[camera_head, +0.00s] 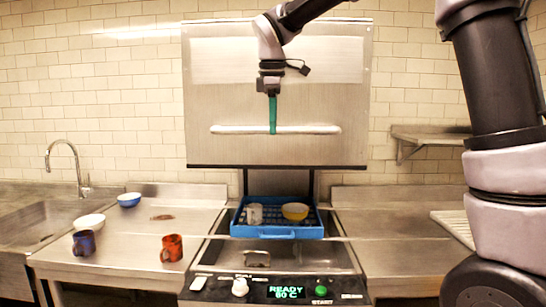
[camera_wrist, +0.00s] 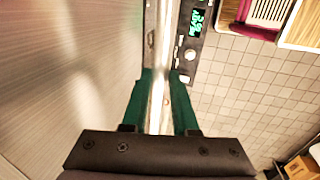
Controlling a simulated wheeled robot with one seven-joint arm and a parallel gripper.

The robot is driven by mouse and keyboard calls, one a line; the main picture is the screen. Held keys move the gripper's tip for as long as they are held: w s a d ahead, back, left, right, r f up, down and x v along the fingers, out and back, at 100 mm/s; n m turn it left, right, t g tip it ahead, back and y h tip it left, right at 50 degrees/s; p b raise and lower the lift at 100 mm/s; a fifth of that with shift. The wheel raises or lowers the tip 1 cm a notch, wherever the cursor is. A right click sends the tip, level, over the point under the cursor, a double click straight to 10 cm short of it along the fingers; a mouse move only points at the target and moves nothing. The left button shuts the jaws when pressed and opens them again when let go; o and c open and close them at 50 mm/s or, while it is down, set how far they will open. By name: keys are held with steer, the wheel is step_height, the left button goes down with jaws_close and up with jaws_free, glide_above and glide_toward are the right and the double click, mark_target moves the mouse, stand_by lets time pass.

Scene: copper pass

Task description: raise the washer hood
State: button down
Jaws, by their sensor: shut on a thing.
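The washer hood (camera_head: 275,90) is a large steel box in the middle of the head view. It stands raised, its lower edge well above the blue rack, with an open gap between. Its long pale handle bar (camera_head: 235,130) runs across the front. My gripper (camera_head: 272,128) reaches down from above with green fingers, shut on the middle of the bar. In the wrist view the bar (camera_wrist: 164,60) passes between the two green fingers (camera_wrist: 162,100). The finger contact is partly hidden in the head view.
A blue rack (camera_head: 277,232) holding a pale mug (camera_head: 254,213) and a yellow bowl (camera_head: 295,211) sits under the hood. The control panel (camera_head: 270,290) reads READY. Mugs and bowls stand on the left counter (camera_head: 130,250); a wall shelf (camera_head: 430,133) is at right.

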step_height(320, 180, up, 7)
steer(key=shift+f, duration=0.2)
stand_by(0.3)
steer(key=c, duration=0.7)
jaws_free()
steer(key=r, duration=0.3)
steer(key=s+r, duration=0.1)
steer(key=r, duration=0.3)
steer(key=s+r, duration=0.1)
steer(key=r, duration=0.2)
steer(key=shift+a+r, duration=0.1)
steer(key=shift+r, duration=0.15)
